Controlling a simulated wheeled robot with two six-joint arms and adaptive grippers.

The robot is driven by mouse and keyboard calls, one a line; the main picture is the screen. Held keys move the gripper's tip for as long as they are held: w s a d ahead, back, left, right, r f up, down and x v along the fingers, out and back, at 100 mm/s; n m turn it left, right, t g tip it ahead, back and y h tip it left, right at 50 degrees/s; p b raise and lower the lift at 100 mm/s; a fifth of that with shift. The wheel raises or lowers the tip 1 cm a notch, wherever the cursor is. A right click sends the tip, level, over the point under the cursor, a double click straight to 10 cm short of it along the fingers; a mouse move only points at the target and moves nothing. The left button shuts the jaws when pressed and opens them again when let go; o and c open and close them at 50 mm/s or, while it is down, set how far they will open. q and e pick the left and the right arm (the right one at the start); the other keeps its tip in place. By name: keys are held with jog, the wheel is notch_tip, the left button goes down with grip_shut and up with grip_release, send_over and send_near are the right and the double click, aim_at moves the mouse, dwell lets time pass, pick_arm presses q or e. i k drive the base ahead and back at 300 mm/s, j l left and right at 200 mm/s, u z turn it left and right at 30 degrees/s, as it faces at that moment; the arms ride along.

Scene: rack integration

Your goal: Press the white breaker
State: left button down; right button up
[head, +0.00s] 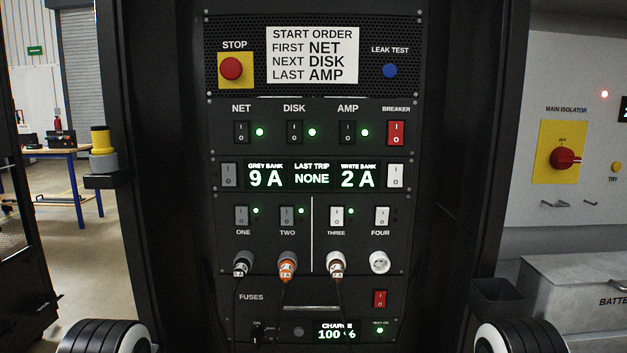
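The white breaker (395,176) is a white rocker switch at the right end of the display strip (312,177), beside "WHITE BANK 2 A". A matching grey rocker (229,175) is at the left end, beside "GREY BANK 9 A". The display reads "LAST TRIP NONE". Both rockers carry I and O marks; I cannot tell which side of either is pressed in. Neither gripper is in view; only rounded black-and-white parts of my arms show at the bottom left and right edges. Nothing covers the white breaker.
Above are NET, DISK and AMP switches with green lights and a red breaker (396,133). Below, switches ONE, TWO and THREE have green lights; FOUR is dark. Plugs with cables fill three sockets; the fourth socket (380,262) is empty. Dark rack posts flank the panel.

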aim_at(394, 170)
jog(key=k+l+u, duration=0.1)
jog(key=l+u, duration=0.4)
jog(key=l, duration=0.8)
